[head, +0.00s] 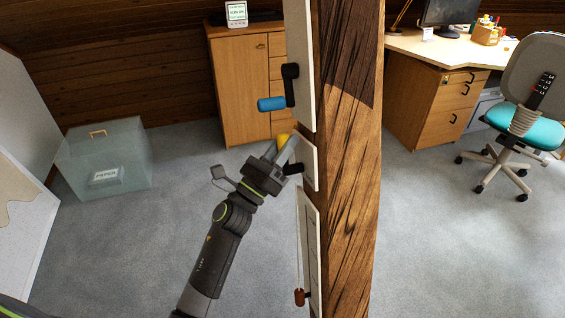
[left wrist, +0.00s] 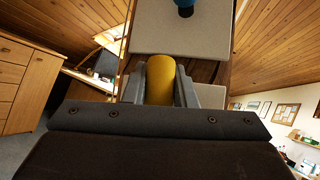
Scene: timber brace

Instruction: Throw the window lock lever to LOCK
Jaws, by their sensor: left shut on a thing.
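A lever with a yellow grip (head: 284,141) sits on the middle white plate (head: 310,162) on the side of a timber post. My left gripper (head: 277,153) is shut on the yellow grip. In the left wrist view the yellow grip (left wrist: 160,78) stands between the two fingers of my left gripper (left wrist: 161,92). The lever's dark pivot (head: 294,169) shows just below the fingers. I can read no LOCK marking in either view. My right gripper is not in view.
A blue-handled crank (head: 272,103) is on the plate above, and a red-brown knob (head: 300,297) is on the panel below. The timber post (head: 345,190) stands close on the right. A clear paper box (head: 105,160) is on the floor at left, with open carpet between.

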